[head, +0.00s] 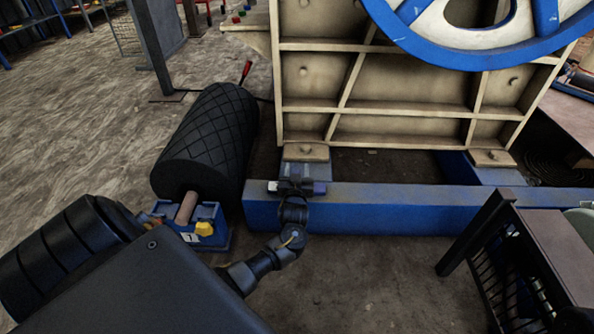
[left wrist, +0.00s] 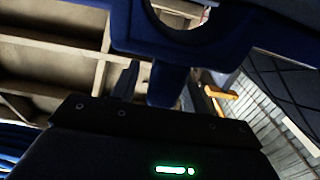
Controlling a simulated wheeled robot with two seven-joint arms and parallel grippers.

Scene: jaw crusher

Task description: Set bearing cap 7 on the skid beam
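The blue skid beam (head: 400,213) runs across the middle of the head view, under the cream crusher frame. My left gripper (head: 297,186) is over the top of the beam near its left end. A small blue-violet part, which I take to be bearing cap 7 (head: 319,187), shows at its fingers; no number is readable. In the left wrist view a blue piece with a round cut-out (left wrist: 128,32) is close in front of the gripper, which appears shut on it. Whether the cap touches the beam is hidden. My right gripper is not in view.
A black ribbed roller (head: 210,140) lies left of the beam, its shaft end in a blue bearing block (head: 212,232). The crusher frame (head: 410,85) and blue flywheel (head: 490,50) rise behind. A dark table with a crate-like side (head: 545,240) stands at right.

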